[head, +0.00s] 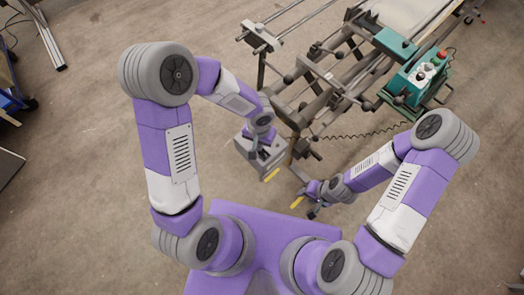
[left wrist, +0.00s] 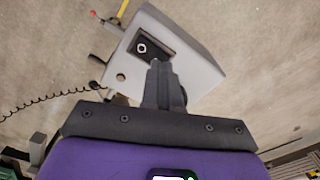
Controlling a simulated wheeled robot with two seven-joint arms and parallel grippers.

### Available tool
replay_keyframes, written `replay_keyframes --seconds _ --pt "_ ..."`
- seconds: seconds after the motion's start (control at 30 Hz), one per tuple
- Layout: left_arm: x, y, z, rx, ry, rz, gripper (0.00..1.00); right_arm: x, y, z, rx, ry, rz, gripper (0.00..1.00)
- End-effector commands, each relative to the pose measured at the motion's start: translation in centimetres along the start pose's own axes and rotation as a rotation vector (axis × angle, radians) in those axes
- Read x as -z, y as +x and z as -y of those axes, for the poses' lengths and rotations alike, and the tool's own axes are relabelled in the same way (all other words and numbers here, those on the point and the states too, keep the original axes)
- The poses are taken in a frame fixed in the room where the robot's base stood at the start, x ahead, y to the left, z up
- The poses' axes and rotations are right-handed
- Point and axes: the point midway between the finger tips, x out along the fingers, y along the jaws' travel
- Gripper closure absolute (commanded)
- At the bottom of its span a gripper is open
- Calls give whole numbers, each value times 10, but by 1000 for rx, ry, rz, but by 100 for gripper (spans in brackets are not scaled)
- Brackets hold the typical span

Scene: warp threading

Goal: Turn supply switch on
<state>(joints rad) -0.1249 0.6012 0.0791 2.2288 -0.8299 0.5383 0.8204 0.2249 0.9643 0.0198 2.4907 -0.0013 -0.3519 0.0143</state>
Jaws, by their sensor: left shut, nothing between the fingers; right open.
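A grey box (left wrist: 190,45) fills the upper middle of the left wrist view. Its face carries a black switch plate (left wrist: 142,47) with a pale ring-shaped part, and a small round hole sits lower left. My left gripper (left wrist: 158,68) is shut and empty, its fingertips over the lower edge of the black plate. I cannot tell whether they touch it. In the head view the box (head: 270,162) stands below my left gripper (head: 252,150), partly covered by it. My right gripper (head: 312,208) is open and empty, low and apart to the right. The switch position is not clear.
A metal loom frame (head: 320,95) with rods and knobs stands behind the box. A teal control unit (head: 420,78) with coloured buttons is at its right, with a coiled cable (head: 360,135). A red-tipped lever (left wrist: 93,14) shows near the box.

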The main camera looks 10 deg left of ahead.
Motion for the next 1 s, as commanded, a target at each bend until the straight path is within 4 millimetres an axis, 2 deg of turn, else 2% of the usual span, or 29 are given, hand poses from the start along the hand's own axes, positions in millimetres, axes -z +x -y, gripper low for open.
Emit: replay_keyframes --seconds 1.0 --pt "0 6 0 0 0 0 100 0 6 -2 0 0 0 59"
